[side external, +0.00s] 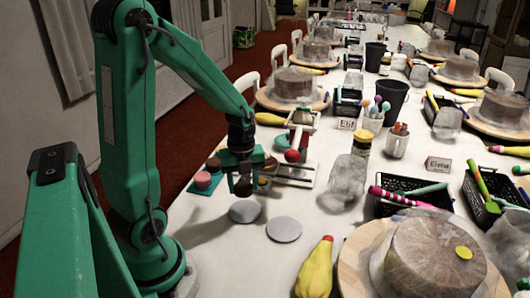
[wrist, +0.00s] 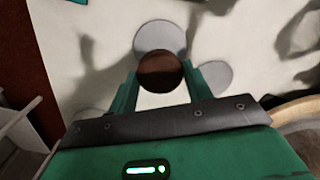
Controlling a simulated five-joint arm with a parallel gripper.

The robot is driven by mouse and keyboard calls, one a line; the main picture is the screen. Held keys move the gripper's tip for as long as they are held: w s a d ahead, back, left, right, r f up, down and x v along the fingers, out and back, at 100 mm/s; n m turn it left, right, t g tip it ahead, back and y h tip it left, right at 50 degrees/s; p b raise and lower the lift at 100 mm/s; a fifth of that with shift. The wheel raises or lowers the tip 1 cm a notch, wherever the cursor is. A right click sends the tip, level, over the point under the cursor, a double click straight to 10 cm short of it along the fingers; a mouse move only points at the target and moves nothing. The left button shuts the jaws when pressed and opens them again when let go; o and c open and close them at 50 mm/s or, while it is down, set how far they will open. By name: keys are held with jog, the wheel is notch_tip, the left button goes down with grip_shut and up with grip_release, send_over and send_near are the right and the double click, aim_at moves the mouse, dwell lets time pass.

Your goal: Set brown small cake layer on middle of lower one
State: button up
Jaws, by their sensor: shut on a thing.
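My gripper (wrist: 158,82) is shut on the small brown cake layer (wrist: 160,72), a dark round disc between its two fingers in the wrist view. In the side view my gripper (side external: 243,182) points down, with the dark layer (side external: 243,188) at its tips. It is just above or behind a flat grey disc (side external: 245,211); the exact gap is hard to tell. I cannot make out a lower layer under the held one.
A second grey disc (side external: 284,228) lies to the right on the white table. A teal mat (side external: 205,187) with small pink and brown rounds is left of my gripper. A red-and-white stand (side external: 298,140) is behind.

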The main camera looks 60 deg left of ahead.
jog(key=w+r+n, duration=1)
jog(key=w+r, duration=0.4)
jog(key=w, duration=0.1)
jog(key=s+d+f+n, duration=0.2)
jog(key=d+f+n, duration=0.1)
jog(key=d+n, duration=0.8)
jog(key=shift+d, duration=1.1)
jog(key=shift+s+r, duration=0.1)
jog(key=shift+r, duration=0.05)
